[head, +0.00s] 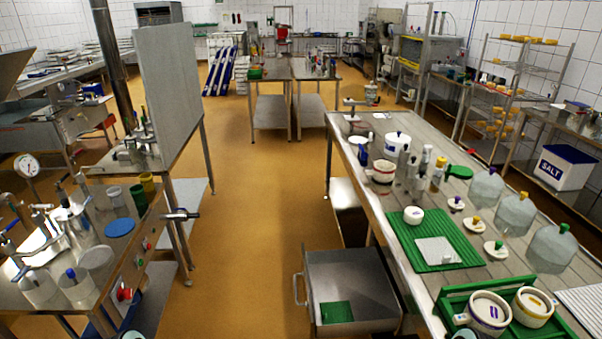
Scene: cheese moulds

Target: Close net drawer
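The metal drawer (375,283) is pulled out from under the right worktable, toward the open floor on the left. It is a grey steel box with an open top. A bar handle (297,290) is on its left-facing front. A green piece (337,312) lies inside, near the front; I cannot tell whether it is a net. The inner end of the drawer is partly hidden under the tabletop. Neither gripper can be made out in the head view.
The right worktable (375,150) holds a green mat (408,235), pots, bottles, jars and a green tray (455,300) with two white pots. A left table (85,305) carries jars and beakers. The orange floor (240,240) between the tables is clear.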

